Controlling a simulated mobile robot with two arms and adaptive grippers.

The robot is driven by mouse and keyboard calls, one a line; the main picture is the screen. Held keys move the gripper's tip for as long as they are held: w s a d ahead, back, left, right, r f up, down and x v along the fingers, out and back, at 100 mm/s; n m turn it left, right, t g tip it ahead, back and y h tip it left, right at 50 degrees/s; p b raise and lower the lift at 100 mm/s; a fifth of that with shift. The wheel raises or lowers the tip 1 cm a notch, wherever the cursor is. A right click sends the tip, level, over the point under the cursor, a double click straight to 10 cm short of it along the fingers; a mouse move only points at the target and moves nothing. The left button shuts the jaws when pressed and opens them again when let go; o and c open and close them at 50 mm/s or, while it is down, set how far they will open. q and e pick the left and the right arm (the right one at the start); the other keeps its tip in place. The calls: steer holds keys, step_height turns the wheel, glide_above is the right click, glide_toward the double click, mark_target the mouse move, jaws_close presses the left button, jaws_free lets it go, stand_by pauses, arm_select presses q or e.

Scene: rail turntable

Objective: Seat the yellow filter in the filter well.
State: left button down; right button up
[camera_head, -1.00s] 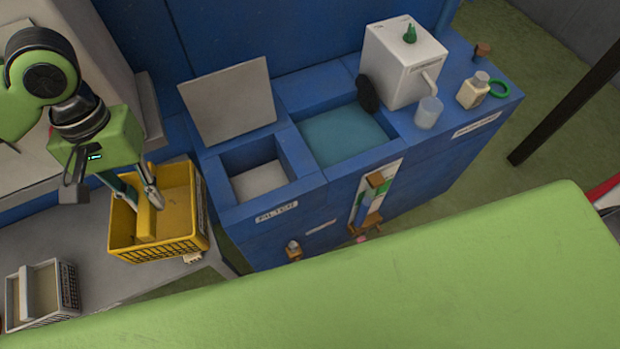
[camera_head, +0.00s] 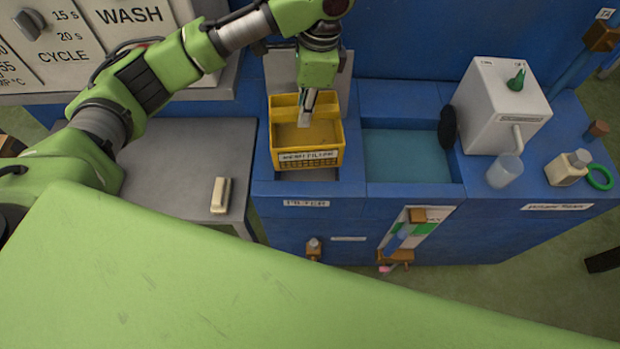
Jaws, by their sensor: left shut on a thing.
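The yellow filter (camera_head: 331,139), an open basket with a label on its front face, is over the filter well (camera_head: 345,187) in the blue cabinet. My left gripper (camera_head: 305,113) comes down from above and is shut on the filter's middle grip. The filter's whole front face shows, so it appears raised out of the well. Its exact height is hard to tell. It hides most of the well; only a strip of the opening and the front rim above the "FILTER" label show. My right gripper is not in view.
The well's grey lid (camera_head: 346,82) stands open behind the filter. A water-filled basin (camera_head: 405,157) is right of the well. A cream block (camera_head: 221,196) lies on the grey table (camera_head: 180,165).

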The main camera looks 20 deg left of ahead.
mark_target(309, 138)
arm_select(q)
steer(key=shift+w+d+f+m, duration=0.1)
steer(key=shift+w+f+m, duration=0.2)
steer(key=shift+m, duration=0.2)
step_height(309, 138, down, 12)
steer(key=shift+f+b, duration=0.1)
steer(key=shift+b, duration=0.3)
steer(key=shift+w+f, duration=0.1)
steer(key=shift+f, duration=2.65)
steer(key=c, duration=2)
jaws_free()
steer(key=shift+f, duration=0.15)
steer(key=r, duration=0.4)
steer(key=d+r, duration=0.1)
steer(key=r, duration=0.3)
steer(key=r+b, duration=0.1)
steer(key=r, duration=0.3)
steer(key=shift+w+d+r, duration=0.1)
steer(key=shift+w+d, duration=0.1)
steer(key=shift+d, duration=0.2)
steer(key=shift+s, duration=0.1)
